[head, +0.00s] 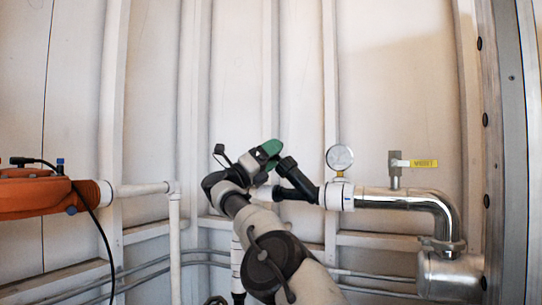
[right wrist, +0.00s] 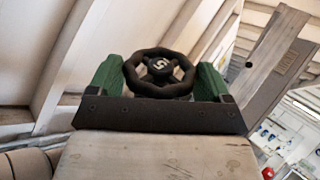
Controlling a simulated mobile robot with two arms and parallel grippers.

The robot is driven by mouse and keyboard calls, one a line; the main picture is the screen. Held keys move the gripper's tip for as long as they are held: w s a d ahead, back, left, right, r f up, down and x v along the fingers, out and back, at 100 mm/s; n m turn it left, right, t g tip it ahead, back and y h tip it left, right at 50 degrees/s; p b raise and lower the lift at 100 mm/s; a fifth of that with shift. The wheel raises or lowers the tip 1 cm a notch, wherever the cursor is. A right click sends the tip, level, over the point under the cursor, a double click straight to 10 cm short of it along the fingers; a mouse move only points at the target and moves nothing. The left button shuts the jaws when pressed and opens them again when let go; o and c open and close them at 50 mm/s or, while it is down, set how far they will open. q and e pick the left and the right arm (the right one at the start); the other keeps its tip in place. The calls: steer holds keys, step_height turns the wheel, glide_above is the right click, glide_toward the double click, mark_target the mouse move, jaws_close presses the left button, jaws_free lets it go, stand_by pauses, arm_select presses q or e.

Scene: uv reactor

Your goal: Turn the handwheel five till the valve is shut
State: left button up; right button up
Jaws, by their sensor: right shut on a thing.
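Handwheel five (right wrist: 160,67) is a black spoked wheel with a white 5 on its hub. In the right wrist view it sits between the two green fingers of my right gripper (right wrist: 159,80), which is shut on it. In the head view my right gripper (head: 268,150) is at the middle, beside a black valve body (head: 296,178) left of the pressure gauge. The wheel itself is mostly hidden there by my gripper and arm. My left gripper is not in view.
A pressure gauge (head: 339,158) and a chrome pipe (head: 400,198) stand right of my gripper, with a yellow-tagged valve handle (head: 423,163) above the pipe. An orange unit (head: 40,194) with a black cable is at the left. White wall ribs stand behind.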

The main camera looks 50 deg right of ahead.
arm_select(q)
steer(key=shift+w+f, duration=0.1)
arm_select(e)
steer(key=shift+w+f, duration=0.1)
stand_by(0.4)
steer(key=o, duration=0.6)
steer(key=shift+c, duration=0.2)
steer(key=shift+a, duration=0.1)
